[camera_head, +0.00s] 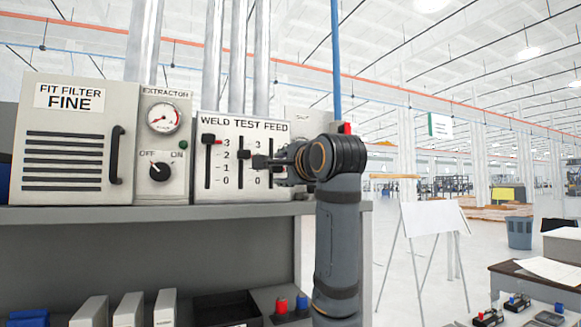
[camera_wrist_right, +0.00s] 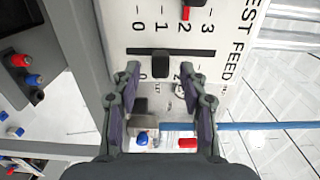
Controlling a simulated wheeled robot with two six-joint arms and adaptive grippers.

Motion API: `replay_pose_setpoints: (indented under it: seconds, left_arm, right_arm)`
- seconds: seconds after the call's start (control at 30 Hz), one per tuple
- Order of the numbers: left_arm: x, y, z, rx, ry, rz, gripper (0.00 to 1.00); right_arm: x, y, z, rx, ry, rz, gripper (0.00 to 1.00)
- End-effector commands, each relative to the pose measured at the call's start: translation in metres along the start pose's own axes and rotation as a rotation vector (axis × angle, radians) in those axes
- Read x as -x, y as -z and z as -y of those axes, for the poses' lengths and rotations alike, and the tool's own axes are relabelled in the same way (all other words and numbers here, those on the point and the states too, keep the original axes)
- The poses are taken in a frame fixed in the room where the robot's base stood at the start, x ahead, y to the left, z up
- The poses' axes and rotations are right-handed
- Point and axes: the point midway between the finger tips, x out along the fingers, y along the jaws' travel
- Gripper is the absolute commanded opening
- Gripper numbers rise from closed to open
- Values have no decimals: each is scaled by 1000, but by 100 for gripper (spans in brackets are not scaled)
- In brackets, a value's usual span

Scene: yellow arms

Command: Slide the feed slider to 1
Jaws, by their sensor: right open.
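The control panel (camera_head: 220,185) is labelled WELD TEST FEED and has upright slots with number scales. The weld slider (camera_head: 208,139) is at 3. The test slider (camera_head: 244,154) is near 2. In the right wrist view the panel appears turned sideways, and the feed slider's dark knob (camera_wrist_right: 160,63) sits in its slot near the 1 level; its exact reading is unclear. My right gripper (camera_wrist_right: 160,76) is open, one finger on each side of this knob along the slot, with gaps on both sides. In the head view my right gripper (camera_head: 263,161) covers the feed slot. My left gripper is out of view.
The filter box (camera_head: 70,185) and extractor box (camera_head: 155,188) stand left of the panel on a grey shelf (camera_head: 120,215). Below are white binders (camera_head: 128,312) and a dark tray (camera_head: 226,305). A whiteboard easel (camera_head: 430,218) stands right, with open floor around it.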

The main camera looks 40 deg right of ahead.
Motion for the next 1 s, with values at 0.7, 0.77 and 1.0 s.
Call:
replay_pose_setpoints:
  seconds: [0.7,0.77,1.0]
  left_arm:
    - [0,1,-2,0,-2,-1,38]
    - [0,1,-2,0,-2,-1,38]
    - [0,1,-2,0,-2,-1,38]
  right_arm:
    - [78,0,0,0,1,0,43]
    - [78,0,0,0,1,0,43]
    - [75,-2,-4,9,-6,1,43]
